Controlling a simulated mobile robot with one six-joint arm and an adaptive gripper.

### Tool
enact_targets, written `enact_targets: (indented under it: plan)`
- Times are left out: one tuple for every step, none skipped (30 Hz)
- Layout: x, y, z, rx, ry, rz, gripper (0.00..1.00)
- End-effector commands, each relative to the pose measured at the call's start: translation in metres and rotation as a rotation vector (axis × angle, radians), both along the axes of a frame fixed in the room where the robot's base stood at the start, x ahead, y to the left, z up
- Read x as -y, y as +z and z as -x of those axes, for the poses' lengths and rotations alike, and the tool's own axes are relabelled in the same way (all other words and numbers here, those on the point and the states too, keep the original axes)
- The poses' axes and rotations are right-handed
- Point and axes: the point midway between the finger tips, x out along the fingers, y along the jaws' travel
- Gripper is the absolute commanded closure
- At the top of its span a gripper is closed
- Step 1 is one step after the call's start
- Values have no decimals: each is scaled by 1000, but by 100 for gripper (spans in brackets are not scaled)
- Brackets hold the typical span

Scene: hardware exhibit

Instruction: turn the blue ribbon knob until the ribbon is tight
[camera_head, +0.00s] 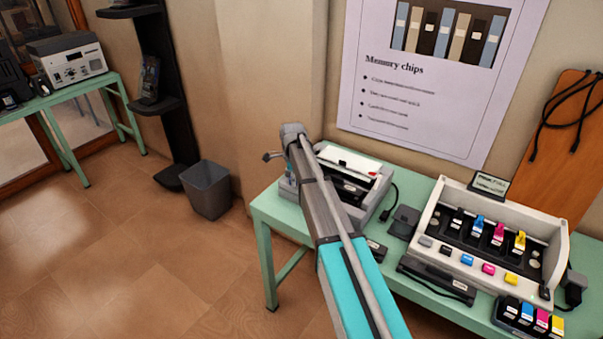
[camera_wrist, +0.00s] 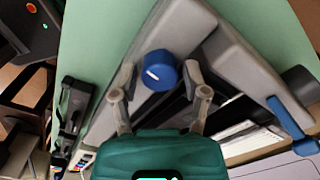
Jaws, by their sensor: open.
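The blue knob (camera_wrist: 161,66), round with a short white mark on its face, sits on a corner of the grey machine (camera_wrist: 240,62) in the wrist view. My gripper (camera_wrist: 159,73) is open, with one fingertip on each side of the knob. Small gaps seem to show between the fingertips and the knob; how deep they reach I cannot tell. In the head view the machine (camera_head: 378,182) stands at the left end of the green table, with a white sheet on top. My arm hides part of it there, and I cannot make out the knob or ribbon tension.
A blue lever (camera_wrist: 291,117) is on the machine's other side. To the right on the green table (camera_head: 270,207) stands a printer (camera_head: 446,200) with coloured cartridges, plus cables and small boxes. A grey bin (camera_head: 208,190) is on the floor, left of the table. A poster (camera_head: 430,100) hangs behind.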

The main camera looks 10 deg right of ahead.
Motion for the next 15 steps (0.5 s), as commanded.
enact_targets:
  plan:
    - [0, 0, 0, 0, 20, 0, 41]
    - [0, 0, 0, 0, 35, 0, 41]
    - [0, 0, 0, 0, 56, 0, 41]
    - [0, 0, 0, 0, 73, 0, 41]
    - [0, 0, 0, 0, 90, 0, 41]
    - [0, 0, 0, 0, 115, 0, 41]
    - [0, 0, 0, 0, 135, 0, 41]
    - [0, 0, 0, 0, 154, 0, 41]
    - [0, 0, 0, 0, 180, 0, 41]
    - [0, 0, 0, 0, 201, 0, 41]
    - [0, 0, 0, 0, 221, 0, 41]
    - [0, 0, 0, 0, 247, 0, 41]
    - [0, 0, 0, 0, 267, 0, 41]
    - [0, 0, 0, 0, 288, 0, 41]
    - [0, 0, 0, 0, 314, 0, 41]
